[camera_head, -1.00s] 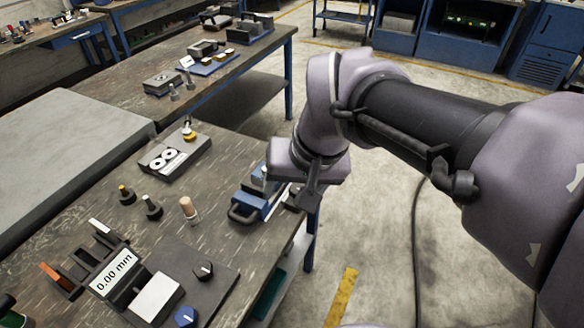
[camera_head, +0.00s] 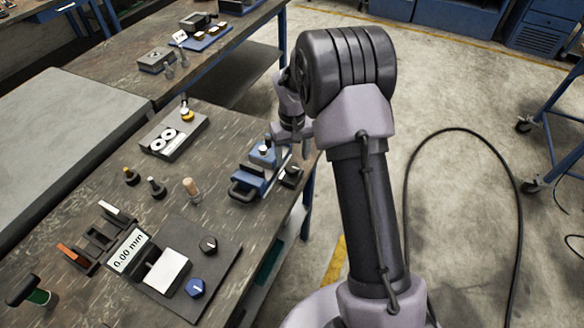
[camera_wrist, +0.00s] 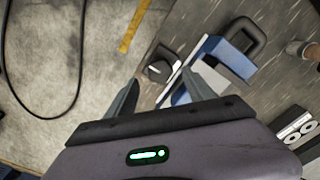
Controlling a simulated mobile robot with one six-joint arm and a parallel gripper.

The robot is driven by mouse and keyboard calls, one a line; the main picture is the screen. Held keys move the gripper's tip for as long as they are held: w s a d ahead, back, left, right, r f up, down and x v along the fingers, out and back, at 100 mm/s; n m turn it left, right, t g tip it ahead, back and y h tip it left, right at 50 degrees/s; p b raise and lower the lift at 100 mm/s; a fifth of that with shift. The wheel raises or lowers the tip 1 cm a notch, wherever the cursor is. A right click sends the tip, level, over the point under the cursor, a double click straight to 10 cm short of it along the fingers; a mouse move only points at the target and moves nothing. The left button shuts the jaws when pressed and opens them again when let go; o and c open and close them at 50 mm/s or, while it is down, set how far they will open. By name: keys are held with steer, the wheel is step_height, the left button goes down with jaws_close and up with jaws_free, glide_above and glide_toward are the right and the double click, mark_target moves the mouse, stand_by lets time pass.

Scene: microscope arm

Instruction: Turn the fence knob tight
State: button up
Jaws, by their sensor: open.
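A dark round knob with a pale pointer mark (camera_head: 291,174) sits on a dark base at the right side of a blue fixture (camera_head: 250,181) with a black loop handle, at the bench's edge. In the wrist view the knob (camera_wrist: 158,70) shows just beyond and between the fingertips, and the blue fixture (camera_wrist: 228,57) lies to its right. My gripper (camera_wrist: 159,76) is open and empty. In the head view my gripper (camera_head: 292,140) is partly hidden by my arm, above the fixture's far end. I cannot tell whether a finger touches the fixture.
A dark plate with a 0.00 mm display (camera_head: 128,250), a black knob (camera_head: 208,244) and a blue knob (camera_head: 196,287) lies nearer on the bench. Small posts (camera_head: 156,187) and a two-dial block (camera_head: 173,138) stand left of the fixture. Open floor lies right.

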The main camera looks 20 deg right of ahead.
mark_target(292, 167)
step_height(292, 167, down, 4)
steer(key=shift+f+b, duration=0.1)
steer(key=shift+b, duration=0.25)
jaws_close()
